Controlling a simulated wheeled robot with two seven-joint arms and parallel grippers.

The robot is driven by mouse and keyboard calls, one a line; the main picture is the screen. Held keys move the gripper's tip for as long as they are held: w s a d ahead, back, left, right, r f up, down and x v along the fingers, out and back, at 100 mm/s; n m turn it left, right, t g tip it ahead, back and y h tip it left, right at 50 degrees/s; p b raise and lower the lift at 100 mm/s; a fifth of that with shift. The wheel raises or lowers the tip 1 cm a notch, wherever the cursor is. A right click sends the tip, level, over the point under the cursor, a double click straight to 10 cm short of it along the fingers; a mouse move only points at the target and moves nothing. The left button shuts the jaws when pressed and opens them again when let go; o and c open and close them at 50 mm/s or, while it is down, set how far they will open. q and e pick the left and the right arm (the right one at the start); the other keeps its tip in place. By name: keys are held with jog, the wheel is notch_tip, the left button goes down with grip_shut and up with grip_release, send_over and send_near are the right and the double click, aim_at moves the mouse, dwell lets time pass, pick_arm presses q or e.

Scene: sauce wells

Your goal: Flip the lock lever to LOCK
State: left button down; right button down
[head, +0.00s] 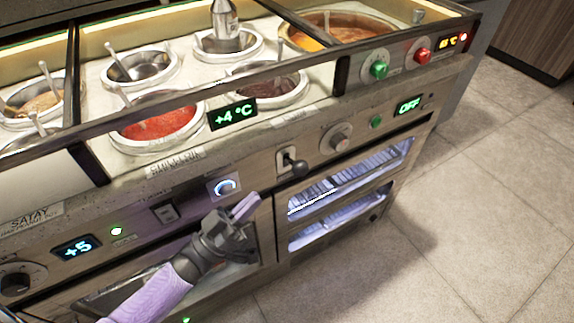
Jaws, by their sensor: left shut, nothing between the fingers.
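A lever with a black ball knob (298,168) sits on a pale plate on the front panel, right of the picture's middle. I take it to be the lock lever; no LOCK wording is readable in this view. The knob stands out from the panel and looks slightly low and right on its plate. My left gripper (246,207) is in front of the panel, below and left of the lever. Its lilac fingers are together and empty, pointing up and right, apart from the lever. My right gripper is out of view.
A round knob (336,137) and an OFF display (409,105) lie right of the lever. A lit blue dial (224,187) and a rocker switch (165,212) are left of it. Lit oven-like compartments (345,180) are below. Sauce wells (162,122) line the top. Floor is free at right.

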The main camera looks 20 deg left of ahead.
aim_at(295, 165)
pick_arm(q)
jog(key=x, duration=1)
jog(key=shift+b, duration=0.4)
jog(key=shift+f, duration=0.3)
jog(key=shift+s+d+f+m+g+h+b, duration=0.15)
jog(key=shift+m+g+h+b, duration=0.2)
jog(key=shift+m, duration=0.25)
